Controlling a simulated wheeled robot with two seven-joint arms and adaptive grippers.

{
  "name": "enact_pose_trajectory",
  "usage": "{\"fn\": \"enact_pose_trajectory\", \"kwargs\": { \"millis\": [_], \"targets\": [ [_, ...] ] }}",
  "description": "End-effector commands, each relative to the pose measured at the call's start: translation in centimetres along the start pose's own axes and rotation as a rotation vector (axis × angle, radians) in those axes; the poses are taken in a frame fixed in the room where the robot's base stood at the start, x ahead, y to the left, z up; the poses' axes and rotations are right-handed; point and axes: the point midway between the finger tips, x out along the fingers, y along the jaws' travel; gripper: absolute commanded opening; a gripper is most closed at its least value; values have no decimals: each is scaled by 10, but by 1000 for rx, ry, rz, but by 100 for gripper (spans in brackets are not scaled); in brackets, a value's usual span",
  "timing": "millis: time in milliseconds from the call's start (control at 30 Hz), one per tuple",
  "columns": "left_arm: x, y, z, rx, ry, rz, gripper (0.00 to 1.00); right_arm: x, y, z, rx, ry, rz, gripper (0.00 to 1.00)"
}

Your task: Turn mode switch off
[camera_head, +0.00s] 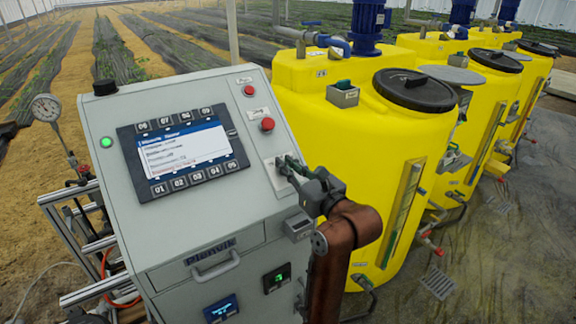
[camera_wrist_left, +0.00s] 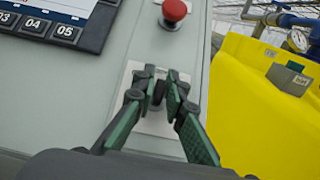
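The mode switch (camera_wrist_left: 157,92) is a small dark knob on a white plate (camera_wrist_left: 152,123) on the sloped face of the grey control cabinet. In the head view the plate (camera_head: 273,178) shows at the cabinet's right edge, with the knob hidden by my fingers. My left gripper (camera_head: 285,164) is at the plate. In the left wrist view its two green-padded fingers (camera_wrist_left: 161,82) are drawn in on both sides of the knob and appear closed on it. The knob's exact setting is hard to read. My right gripper is not in view.
A red button (camera_head: 267,125) sits just above the switch plate, with a smaller red one (camera_head: 249,90) higher up. The screen (camera_head: 185,153) is to the left, and a green lamp (camera_head: 106,142) is lit. Yellow tanks (camera_head: 345,135) stand close on the right.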

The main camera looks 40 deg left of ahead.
Motion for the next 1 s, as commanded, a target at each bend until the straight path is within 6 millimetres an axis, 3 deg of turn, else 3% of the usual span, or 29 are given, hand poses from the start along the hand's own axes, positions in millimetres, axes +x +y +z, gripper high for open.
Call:
{"fn": "enact_pose_trajectory", "kwargs": {
  "millis": [133,667,1000],
  "targets": [
    [0,0,0,0,0,0,0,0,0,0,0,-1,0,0],
    [-1,-1,-1,-18,1,20,0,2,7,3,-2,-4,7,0],
    [-1,-1,-2,-153,1,171,0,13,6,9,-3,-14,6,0]
  ]
}}
